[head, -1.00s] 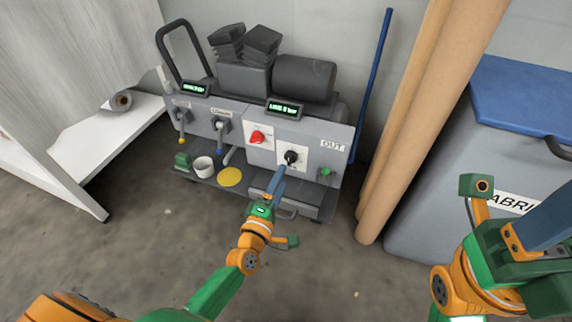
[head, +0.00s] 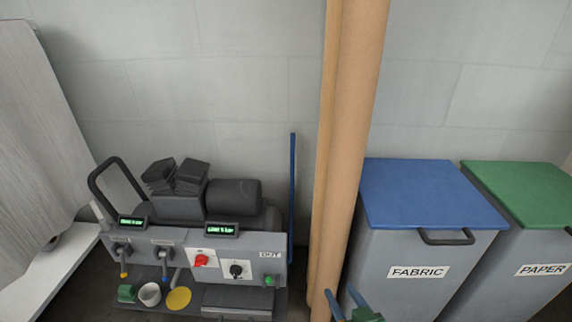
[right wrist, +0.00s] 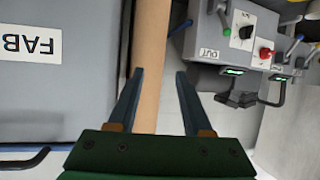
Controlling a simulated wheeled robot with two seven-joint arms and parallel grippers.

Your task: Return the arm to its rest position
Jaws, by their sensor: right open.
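My right gripper (head: 344,300) shows at the bottom edge of the head view, in front of the fabric bin and right of the foot of the cardboard tubes. In the right wrist view its two blue-grey fingers (right wrist: 160,74) stand apart with nothing between them. The rest of my right arm is below the head view. My left gripper and arm are in neither current view. The calender press (head: 220,262), a grey machine with a red knob (head: 201,260) and a black knob (head: 237,269), stands at lower left, away from the right gripper.
Tall cardboard tubes (head: 345,150) lean beside the press, with a blue pole (head: 292,200) behind. A grey fabric bin with a blue lid (head: 425,192) and a paper bin with a green lid (head: 522,192) stand at right. A white bench (head: 45,275) is at left.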

